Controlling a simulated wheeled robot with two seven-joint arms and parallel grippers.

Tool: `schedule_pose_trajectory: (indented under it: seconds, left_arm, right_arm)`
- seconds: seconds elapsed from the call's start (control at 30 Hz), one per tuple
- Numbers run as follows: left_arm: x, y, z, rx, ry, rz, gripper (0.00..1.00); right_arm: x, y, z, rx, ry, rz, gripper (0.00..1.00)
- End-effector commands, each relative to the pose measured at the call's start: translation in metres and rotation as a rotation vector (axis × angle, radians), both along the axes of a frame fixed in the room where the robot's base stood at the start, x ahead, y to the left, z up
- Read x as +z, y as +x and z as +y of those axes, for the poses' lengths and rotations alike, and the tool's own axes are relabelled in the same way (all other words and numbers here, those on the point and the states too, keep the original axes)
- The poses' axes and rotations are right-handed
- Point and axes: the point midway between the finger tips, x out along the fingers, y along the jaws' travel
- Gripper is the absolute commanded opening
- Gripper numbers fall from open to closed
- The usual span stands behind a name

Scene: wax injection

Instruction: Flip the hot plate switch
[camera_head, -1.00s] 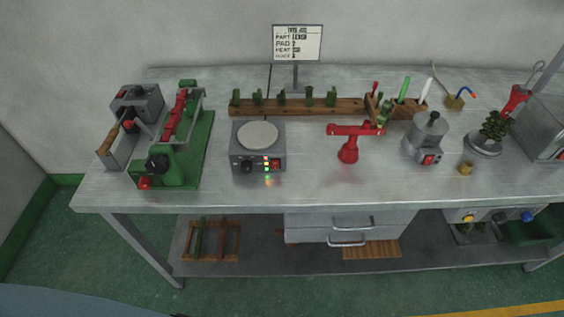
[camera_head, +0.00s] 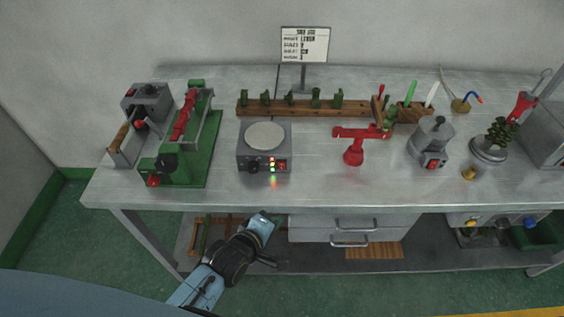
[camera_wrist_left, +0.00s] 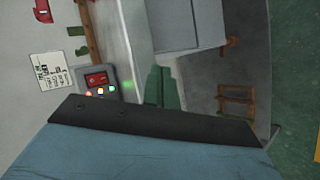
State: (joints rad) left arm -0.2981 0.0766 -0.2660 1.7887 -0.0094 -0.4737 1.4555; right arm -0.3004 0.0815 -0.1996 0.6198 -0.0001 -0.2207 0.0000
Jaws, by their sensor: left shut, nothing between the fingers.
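The hot plate (camera_head: 246,160) is a grey box with a pale round top (camera_head: 265,136), near the table's front edge. Its front panel has a dark knob, small lit lamps and a red switch (camera_head: 283,165) at the right. In the left wrist view the red switch (camera_wrist_left: 96,79) shows beside red, yellow and green lamps. I cannot tell the switch's position. My left gripper (camera_head: 265,218) is below and in front of the table edge, apart from the hot plate. It is shut and empty; its fingertips are hard to make out. My right gripper is not in view.
A green and red clamp machine (camera_head: 203,165) stands left of the hot plate. A red stand (camera_head: 354,155) and a grey pot (camera_head: 430,135) are to the right. A wooden rack (camera_head: 290,107) is behind. The drawers (camera_head: 350,228) are below the tabletop. The tabletop between hot plate and red stand is clear.

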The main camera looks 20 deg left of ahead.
Motion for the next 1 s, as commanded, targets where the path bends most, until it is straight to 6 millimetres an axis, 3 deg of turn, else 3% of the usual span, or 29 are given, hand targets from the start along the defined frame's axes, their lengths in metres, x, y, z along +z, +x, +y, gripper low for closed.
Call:
schedule_pose_trajectory:
  seconds: [0.03,0.1,0.23,0.67,1.0]
  left_arm:
    - [0.019,0.005,-0.003,0.022,-0.048,-0.022,0.0]
    - [0.037,0.009,-0.005,0.047,-0.102,-0.039,0.0]
    - [0.054,0.012,-0.007,0.071,-0.156,-0.055,0.0]
    - [0.055,0.015,-0.006,0.074,-0.163,-0.058,0.0]
    - [0.058,0.053,0.005,0.072,-0.16,-0.062,0.0]
  right_arm:
    - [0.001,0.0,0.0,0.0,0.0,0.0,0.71]
    - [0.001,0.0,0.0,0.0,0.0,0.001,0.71]
    - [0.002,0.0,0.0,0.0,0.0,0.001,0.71]
    - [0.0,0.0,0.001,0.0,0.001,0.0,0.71]
    - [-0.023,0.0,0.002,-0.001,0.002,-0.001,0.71]
